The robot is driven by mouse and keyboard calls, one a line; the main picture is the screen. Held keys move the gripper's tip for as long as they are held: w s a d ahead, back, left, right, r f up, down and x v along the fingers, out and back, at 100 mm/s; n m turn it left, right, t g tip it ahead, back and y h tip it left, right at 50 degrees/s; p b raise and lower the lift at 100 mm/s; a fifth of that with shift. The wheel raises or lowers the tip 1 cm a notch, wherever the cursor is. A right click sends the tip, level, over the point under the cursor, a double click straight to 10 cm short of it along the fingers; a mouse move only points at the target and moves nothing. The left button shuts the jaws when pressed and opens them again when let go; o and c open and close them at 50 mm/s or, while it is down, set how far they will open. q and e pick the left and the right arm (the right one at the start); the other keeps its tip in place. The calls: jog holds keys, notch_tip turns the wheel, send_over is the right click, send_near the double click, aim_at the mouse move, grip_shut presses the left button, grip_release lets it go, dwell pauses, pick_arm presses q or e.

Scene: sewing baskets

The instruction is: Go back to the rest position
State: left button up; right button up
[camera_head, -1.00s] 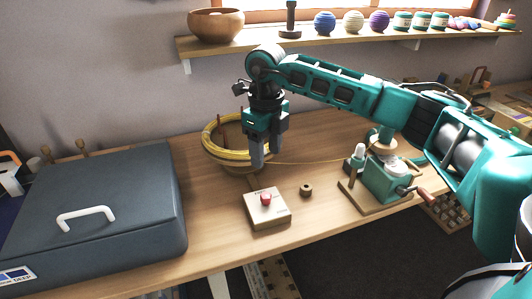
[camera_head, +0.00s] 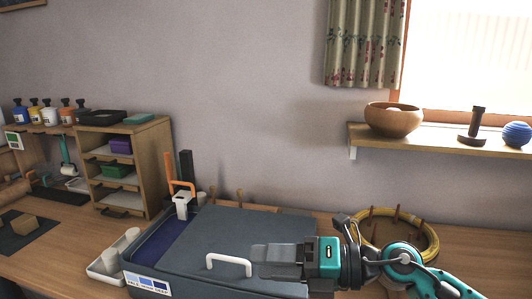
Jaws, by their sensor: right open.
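My right gripper (camera_head: 262,262) is at the lower middle of the head view, with its arm coming in from the lower right. It points left and is open with nothing in it. It shows in front of the right part of the dark grey case (camera_head: 300,232), beside the case's white handle (camera_head: 229,262). I cannot tell how high it is above the lid. My left gripper is not in view.
A wooden drawer unit (camera_head: 157,160) stands at the left on the wooden table (camera_head: 55,262). A shelf (camera_head: 440,143) carries a wooden bowl (camera_head: 394,120) and a blue ball (camera_head: 516,134).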

jog(key=w+d+r+m+t+h, duration=0.1)
jog(key=d+r+m+t+h, duration=0.15)
jog(key=m+t, duration=0.55)
jog(key=w+d+r+m+t+h, duration=0.1)
jog(key=w+d+r+m+t, duration=0.15)
jog(key=m+t, duration=0.6)
jog(key=s+d+f+m+g+h, duration=0.2)
jog(key=d+f+m+h, duration=0.8)
jog(key=m, duration=0.3)
jog(key=s+d+f+m+g+h, duration=0.45)
jog(key=s+f+g, duration=0.25)
jog(key=s+f, duration=0.2)
jog(key=s+f+m+g+y, duration=0.1)
jog(key=s+f+g, duration=0.3)
jog(key=s, duration=0.3)
jog(key=s+f+m+g+y, duration=0.1)
jog(key=s+f+m+g, duration=0.15)
jog(key=s, duration=0.45)
jog(key=w+a+f+n+t+y, duration=0.1)
jog(key=w+a+f+t, duration=0.1)
jog(key=w+f+t, duration=0.4)
jog(key=shift+w+a+f+t+y+p, duration=0.35)
jog(key=shift+w+f, duration=0.5)
jog(key=shift+f, duration=0.55)
jog(key=shift+n, duration=0.25)
jog(key=shift+c, duration=0.5)
